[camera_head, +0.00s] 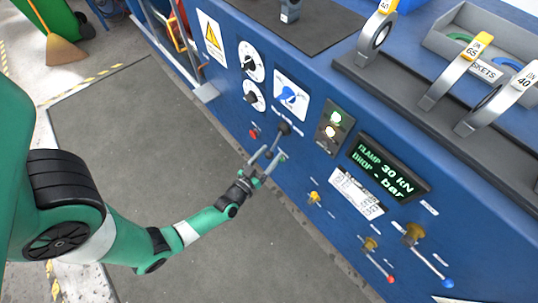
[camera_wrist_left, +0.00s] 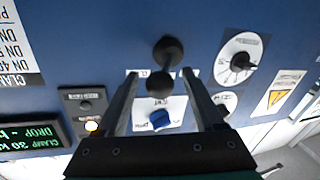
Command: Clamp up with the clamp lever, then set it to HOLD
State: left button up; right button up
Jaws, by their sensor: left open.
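A black lever with a round knob (camera_head: 284,128), which seems to be the clamp lever, sticks out of the blue panel. In the left wrist view its dark round parts (camera_wrist_left: 168,50) lie at and between my fingers. My left gripper (camera_head: 272,154) is open in front of the panel at this lever; in the wrist view its two fingers (camera_wrist_left: 160,73) stand on either side of it, with no clear grip. A small label beside the lever is partly hidden by a finger. The display (camera_head: 388,168) reads CLAMP 30 kN and DROP - bar. My right gripper is not in view.
A blue rotary knob on a white plate (camera_head: 290,95) is close above the lever. Two dials (camera_head: 251,62), a red button (camera_head: 254,134) and a lamp box (camera_head: 332,126) are nearby. Brass valves (camera_head: 413,233) stick out at lower right. The grey floor mat (camera_head: 150,130) is clear.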

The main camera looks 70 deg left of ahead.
pick_arm(q)
grip_shut()
dwell(1.3)
